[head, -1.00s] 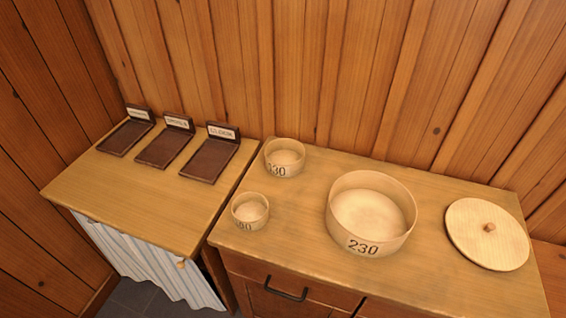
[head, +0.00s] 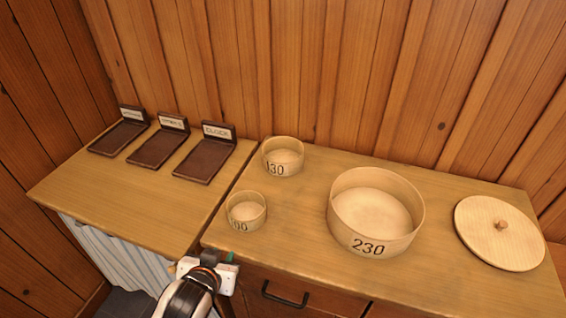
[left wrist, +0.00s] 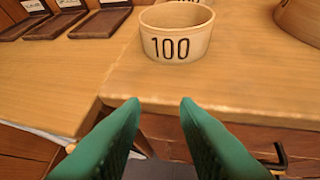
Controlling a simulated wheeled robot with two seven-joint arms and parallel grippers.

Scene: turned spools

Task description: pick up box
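Three round pale wooden open boxes stand on the right cabinet top. The small box marked 100 (head: 246,212) is near the front left edge; it also shows in the left wrist view (left wrist: 177,34). The box marked 130 (head: 283,158) is behind it, and the large box marked 230 (head: 376,213) is to the right. My left gripper (head: 224,259) is at the cabinet's front edge, in front of and apart from the 100 box. In the left wrist view its green fingers (left wrist: 162,104) are spread with nothing between them. My right gripper is out of view.
A round lid with a knob (head: 487,240) lies at the right. Three dark wooden trays with label plates, one reading CLOCK (head: 205,162), stand on the left cabinet (head: 110,200). A plank wall closes off the back. The left cabinet's front top is clear.

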